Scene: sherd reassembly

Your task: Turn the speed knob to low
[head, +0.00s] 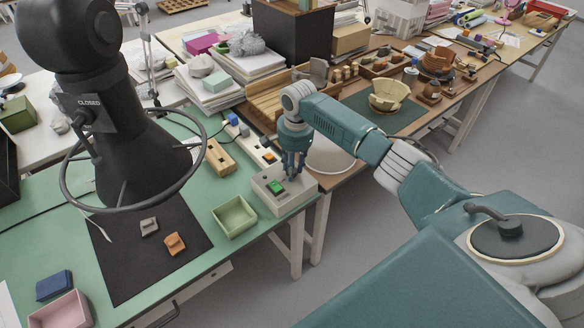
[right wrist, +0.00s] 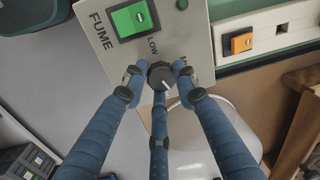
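The speed knob (right wrist: 161,76) is a small black dial with a white pointer mark on the grey control box (right wrist: 85,25). Its mark points to the lower right in the right wrist view, away from the LOW label above it. The box also shows in the head view (head: 296,196). My right gripper (right wrist: 160,78) has three blue fingers around the knob, tips close to its rim. I cannot tell whether they press on it. In the head view my right gripper (head: 292,172) reaches down onto the box and hides the knob. My left gripper is out of view.
A green switch (head: 276,187) is on the box beside the knob. A green tray (head: 235,216) stands left of the box, and a power strip (head: 254,147) lies behind. A black hood (head: 135,160) with a ring hangs over the dark mat (head: 130,270).

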